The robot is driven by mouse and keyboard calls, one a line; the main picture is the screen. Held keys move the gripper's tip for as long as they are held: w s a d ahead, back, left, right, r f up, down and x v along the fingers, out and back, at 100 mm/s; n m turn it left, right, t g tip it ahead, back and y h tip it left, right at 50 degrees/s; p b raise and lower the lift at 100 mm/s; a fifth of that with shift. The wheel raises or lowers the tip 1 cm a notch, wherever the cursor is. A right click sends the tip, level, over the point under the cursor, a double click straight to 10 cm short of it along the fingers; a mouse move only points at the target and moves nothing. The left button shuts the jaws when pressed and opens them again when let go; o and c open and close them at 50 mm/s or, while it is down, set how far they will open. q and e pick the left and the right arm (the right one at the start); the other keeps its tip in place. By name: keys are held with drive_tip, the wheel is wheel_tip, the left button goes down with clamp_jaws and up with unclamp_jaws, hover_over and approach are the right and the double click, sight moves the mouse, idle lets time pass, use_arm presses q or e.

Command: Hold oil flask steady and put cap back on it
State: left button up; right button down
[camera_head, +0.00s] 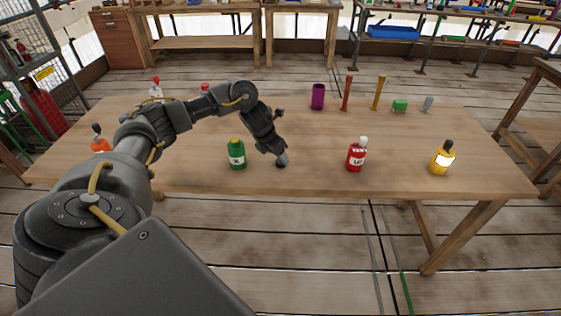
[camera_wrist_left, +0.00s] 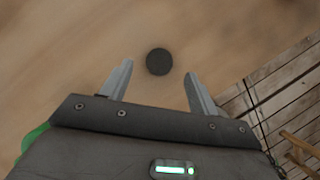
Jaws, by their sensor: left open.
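A green flask (camera_head: 237,157) with a white label stands upright on the table left of my left gripper; I take it as the oil flask, but its label is too small to read. A green shape at the lower left of the left wrist view (camera_wrist_left: 32,138) looks like part of it. A dark round cap (camera_wrist_left: 158,62) lies on the table just beyond my left gripper's fingertips. My left gripper (camera_head: 281,161) points down near the table, and its fingers (camera_wrist_left: 158,84) are apart with nothing between them. My right gripper is not in view.
A red bottle (camera_head: 356,157) and a yellow bottle (camera_head: 442,158) stand to the right, an orange one (camera_head: 100,145) far left. A purple cup (camera_head: 318,96), two upright rods and small blocks sit at the back. The table (camera_head: 310,180) is bare near its front edge.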

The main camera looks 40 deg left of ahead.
sight(280, 161)
use_arm(q)
drive_tip(key=shift+x, duration=1.95)
drive_tip(key=c, duration=1.1)
drive_tip(key=shift+o, duration=0.2)
drive_tip(key=shift+r, duration=0.15)
drive_tip(key=shift+r, duration=0.2)
wheel_tip(280, 161, up, 2)
drive_tip(key=shift+r+b, duration=0.15)
drive_tip(key=shift+b, duration=0.3)
drive_tip(key=s+r, duration=1)
drive_tip(key=s, duration=0.4)
